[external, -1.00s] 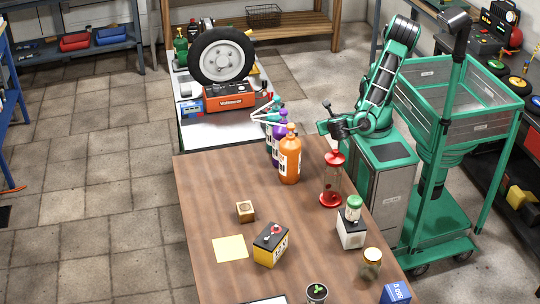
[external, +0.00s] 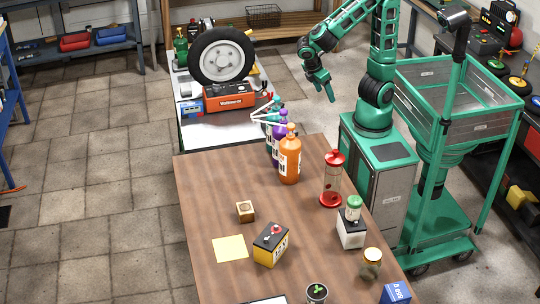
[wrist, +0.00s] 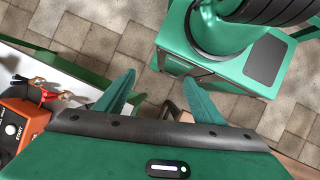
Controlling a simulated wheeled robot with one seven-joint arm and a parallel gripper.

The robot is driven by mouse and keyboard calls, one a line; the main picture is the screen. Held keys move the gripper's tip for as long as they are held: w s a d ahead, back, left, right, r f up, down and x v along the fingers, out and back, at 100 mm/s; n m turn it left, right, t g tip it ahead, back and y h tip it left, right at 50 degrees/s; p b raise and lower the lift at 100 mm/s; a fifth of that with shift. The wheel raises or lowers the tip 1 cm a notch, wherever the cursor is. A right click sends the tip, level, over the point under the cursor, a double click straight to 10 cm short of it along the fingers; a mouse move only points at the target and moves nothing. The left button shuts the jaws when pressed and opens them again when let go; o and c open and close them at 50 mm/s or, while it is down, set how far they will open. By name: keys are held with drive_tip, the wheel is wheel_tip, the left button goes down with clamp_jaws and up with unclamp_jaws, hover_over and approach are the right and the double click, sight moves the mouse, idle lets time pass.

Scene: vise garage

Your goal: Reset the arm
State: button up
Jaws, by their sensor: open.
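My gripper (external: 322,84) is raised in the air beyond the far right corner of the brown table (external: 205,200), pointing down. In the wrist view its two green fingers (wrist: 160,98) are spread apart with nothing between them, so it is open and empty. Below the fingers in that view are floor tiles (wrist: 115,45) and part of my own green base. My arm is bent, with the upper links lifted above my base and the forearm reaching left.
On the table stand an orange bottle (external: 290,158), purple and teal bottles behind it, a red-capped glass cylinder (external: 332,180), a yellow battery (external: 270,246) and a small wooden block (external: 245,211). A workbench with a tire (external: 222,57) and an orange machine (external: 230,97) is at the back left.

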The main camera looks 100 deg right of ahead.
drive_tip(key=s+d+r+m+t+y, duration=0.2)
drive_tip(key=s+d+r+m+t, duration=0.1)
drive_tip(key=m, duration=0.6)
drive_tip(key=shift+s+d+m+t, duration=0.3)
drive_tip(key=shift+s+d+t, duration=0.15)
drive_tip(key=shift+s+t, duration=0.35)
